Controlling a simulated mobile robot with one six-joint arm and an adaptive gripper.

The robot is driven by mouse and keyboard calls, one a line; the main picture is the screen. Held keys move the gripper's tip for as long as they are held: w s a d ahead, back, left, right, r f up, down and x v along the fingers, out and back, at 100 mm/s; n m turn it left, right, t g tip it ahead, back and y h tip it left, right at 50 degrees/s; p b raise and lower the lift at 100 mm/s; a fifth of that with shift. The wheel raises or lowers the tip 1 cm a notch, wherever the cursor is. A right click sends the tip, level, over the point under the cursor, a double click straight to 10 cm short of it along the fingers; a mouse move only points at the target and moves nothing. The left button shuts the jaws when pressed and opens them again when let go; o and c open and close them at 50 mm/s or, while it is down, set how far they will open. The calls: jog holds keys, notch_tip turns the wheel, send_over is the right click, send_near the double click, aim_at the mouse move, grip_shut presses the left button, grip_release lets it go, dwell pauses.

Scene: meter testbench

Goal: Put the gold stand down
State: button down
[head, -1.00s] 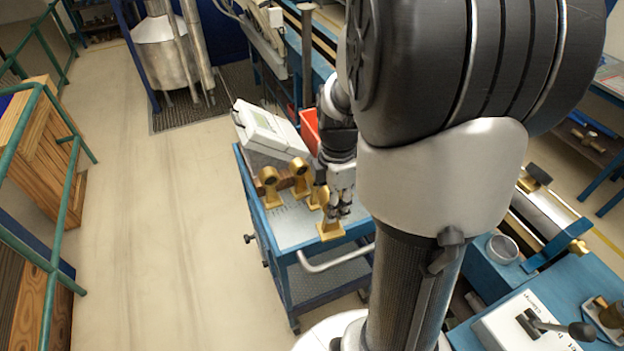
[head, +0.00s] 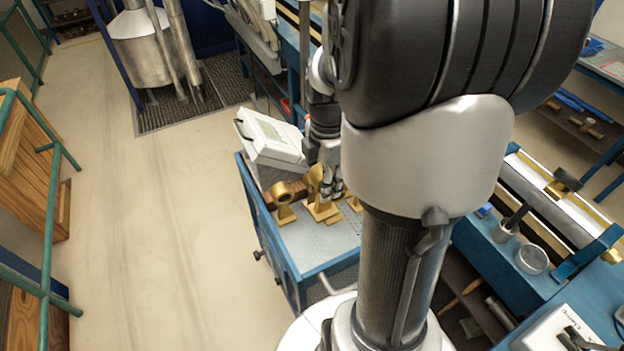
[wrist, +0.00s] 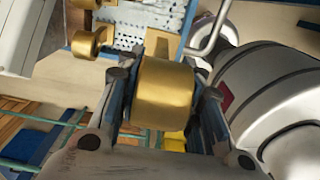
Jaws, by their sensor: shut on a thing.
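My gripper (head: 330,184) is shut on a gold stand (wrist: 165,90), whose rounded gold body fills the space between the fingers in the wrist view. In the head view the gripper is over the blue trolley (head: 318,268), among the gold stands, and partly covers them. Another gold stand (head: 284,205) stands upright on the trolley's top, left of the gripper. In the wrist view, other gold stands show beyond the held one, including one to its left (wrist: 88,42). I cannot tell whether the held stand's base touches the trolley top.
A white instrument with a screen (head: 270,140) sits tilted at the trolley's far side. The near part of the trolley top (head: 320,246) is clear. A blue bench (head: 505,245) with a cup and other equipment is on the right. Green railings (head: 45,200) and wooden crates are on the left.

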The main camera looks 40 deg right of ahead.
notch_tip(320, 180, down, 20)
jog(key=b, duration=0.5)
jog(key=shift+w+b, duration=0.2)
jog(key=shift+b, duration=0.1)
jog(key=c, duration=1.6)
grip_release()
jog(key=shift+f, duration=0.15)
jog(key=o, duration=0.5)
jog(key=shift+s, duration=0.1)
